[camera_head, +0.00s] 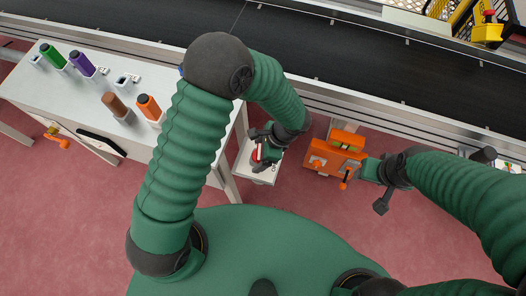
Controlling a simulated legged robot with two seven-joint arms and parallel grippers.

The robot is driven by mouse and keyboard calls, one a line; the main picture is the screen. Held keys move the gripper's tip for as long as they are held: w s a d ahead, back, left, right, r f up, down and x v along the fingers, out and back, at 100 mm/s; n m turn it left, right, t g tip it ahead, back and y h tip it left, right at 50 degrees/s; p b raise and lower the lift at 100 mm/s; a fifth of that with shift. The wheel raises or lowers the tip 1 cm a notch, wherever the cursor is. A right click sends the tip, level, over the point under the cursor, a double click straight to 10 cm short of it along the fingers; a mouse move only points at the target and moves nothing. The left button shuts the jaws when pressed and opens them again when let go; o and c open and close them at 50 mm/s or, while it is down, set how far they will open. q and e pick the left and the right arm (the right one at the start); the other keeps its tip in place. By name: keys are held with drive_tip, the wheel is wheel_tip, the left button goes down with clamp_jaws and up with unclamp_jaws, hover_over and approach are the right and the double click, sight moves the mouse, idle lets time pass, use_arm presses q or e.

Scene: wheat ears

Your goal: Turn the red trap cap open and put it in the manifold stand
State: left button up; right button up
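A small red piece (256,155), seemingly the red trap cap, shows at my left gripper (260,152), over a small white stand (265,177). My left gripper points down there; its fingers are small and partly hidden, so I cannot tell whether it grips the red piece or is only beside it. An orange unit with handles (338,153) stands to the right; I cannot tell whether it or the white stand is the manifold stand. My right gripper (376,189) is just right of the orange unit, its finger opening unclear.
A white table (75,98) at the left carries green, purple, brown and orange bottles, some in holders. A black conveyor (340,55) with a metal rail runs along the back. A yellow device with a red button (487,30) stands at the top right. Reddish floor is open below.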

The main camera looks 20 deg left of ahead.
use_arm(q)
drive_tip(key=shift+a, duration=0.35)
drive_tip(key=c, duration=0.5)
drive_tip(key=shift+w+d, duration=0.1)
drive_tip(key=shift+d, duration=0.45)
drive_tip(key=c, duration=0.8)
drive_tip(key=o, duration=1)
drive_tip(key=shift+a, duration=0.1)
drive_tip(key=shift+c, duration=0.2)
drive_tip(key=o, duration=0.5)
drive_tip(key=shift+d, duration=0.2)
drive_tip(key=shift+c, duration=0.2)
